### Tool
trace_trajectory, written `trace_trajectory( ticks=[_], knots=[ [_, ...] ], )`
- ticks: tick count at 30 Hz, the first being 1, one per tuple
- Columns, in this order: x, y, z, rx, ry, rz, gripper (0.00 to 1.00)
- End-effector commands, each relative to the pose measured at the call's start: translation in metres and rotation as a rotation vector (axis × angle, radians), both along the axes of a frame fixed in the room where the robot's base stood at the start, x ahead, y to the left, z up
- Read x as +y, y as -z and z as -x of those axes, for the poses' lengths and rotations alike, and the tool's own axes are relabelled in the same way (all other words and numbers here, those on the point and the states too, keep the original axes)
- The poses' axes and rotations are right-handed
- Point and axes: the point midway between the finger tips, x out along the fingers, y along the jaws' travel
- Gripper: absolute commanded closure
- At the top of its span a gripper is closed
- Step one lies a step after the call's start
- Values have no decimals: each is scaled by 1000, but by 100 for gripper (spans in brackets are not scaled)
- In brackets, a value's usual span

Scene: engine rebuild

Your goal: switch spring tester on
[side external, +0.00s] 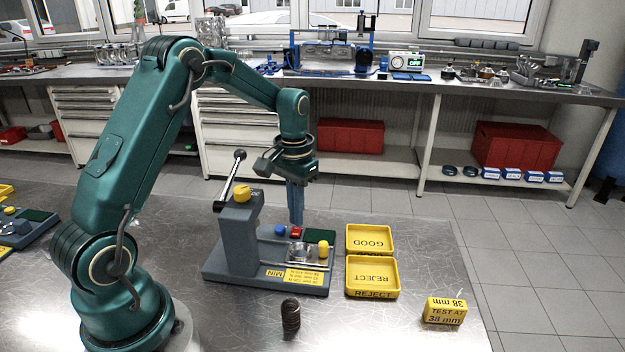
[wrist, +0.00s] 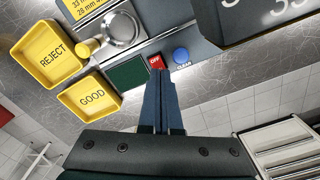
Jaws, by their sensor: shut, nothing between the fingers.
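The spring tester (side external: 240,245) is a grey press with a side lever, standing on the metal table in the side external view. Its red switch (side external: 296,232) reads OFF in the wrist view (wrist: 156,62). A blue CLEAR button (wrist: 181,55) sits beside the switch, and a dark green display (wrist: 128,73) is on its other side, blank. My gripper (side external: 296,221) is shut and empty, pointing down with its fingertips right at the red switch. In the wrist view the fingertips (wrist: 159,76) lie at the switch's lower edge; I cannot tell whether they touch it.
Yellow GOOD (side external: 370,252) and REJECT (side external: 372,292) trays stand right of the tester. A dark coil spring (side external: 290,315) stands upright in front. A yellow "TEST AT 38 mm" block (side external: 444,311) is at the right. The tester's lever (side external: 232,180) rises left of my gripper.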

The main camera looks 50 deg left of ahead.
Motion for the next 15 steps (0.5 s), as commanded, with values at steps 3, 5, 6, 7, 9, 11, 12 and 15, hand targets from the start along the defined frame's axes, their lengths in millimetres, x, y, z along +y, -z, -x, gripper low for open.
trace_trajectory(
  ticks=[3,5,6,7,9,11,12,15],
  knots=[
    [0,2,0,0,0,0,100],
    [0,3,0,0,0,0,100],
    [0,3,0,0,0,0,100],
    [0,4,0,0,0,0,100],
    [0,5,0,0,0,0,100],
    [0,6,0,0,0,0,100],
    [0,6,0,1,0,0,100],
    [0,8,0,1,0,0,100]
  ],
)
